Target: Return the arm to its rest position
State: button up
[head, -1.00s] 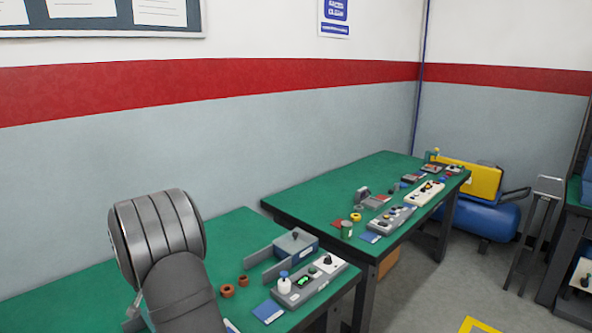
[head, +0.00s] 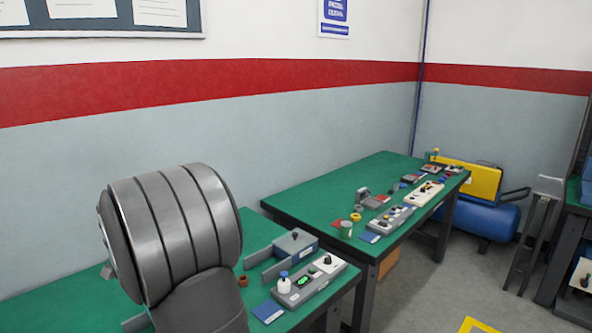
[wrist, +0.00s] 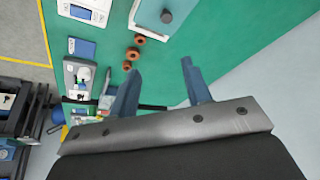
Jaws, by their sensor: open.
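My gripper (wrist: 158,82) shows in the wrist view, with two blue-grey fingers spread apart and nothing between them. It is over the green table (wrist: 230,50), and the fingertips point towards the upper part of that view. In the head view my grey arm links rise large at the lower left, and they hide the gripper there. Several brown rings (wrist: 132,53) lie on the table beyond the left finger. One brown ring (head: 242,281) shows beside my arm in the head view.
A grey fixture box (head: 296,243) and a control panel (head: 310,283) stand on the near table, with a blue pad (head: 268,312) beside them. A second green table (head: 325,190) bears several devices. The grey wall (head: 330,130) runs behind. Open floor (head: 420,295) lies at the right.

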jog(key=w+d+f+m+g+y, duration=0.2)
jog(key=w+d+m+g+y, duration=0.1)
jog(key=d+m, duration=0.3)
jog(key=shift+w+f+m, duration=0.25)
jog(key=shift+w+m, duration=0.15)
jog(key=shift+w, duration=0.25)
jog(key=s+a+r+n+t+h, duration=0.2)
jog(key=s+a+n+t+h, duration=0.15)
jog(key=a+n, duration=0.3)
jog(key=shift+n, duration=0.35)
jog(key=shift+s+x, duration=0.15)
jog(key=shift+x, duration=1.05)
jog(key=shift+s+x, duration=0.2)
jog(key=shift+x, duration=1)
jog(key=shift+f, duration=0.1)
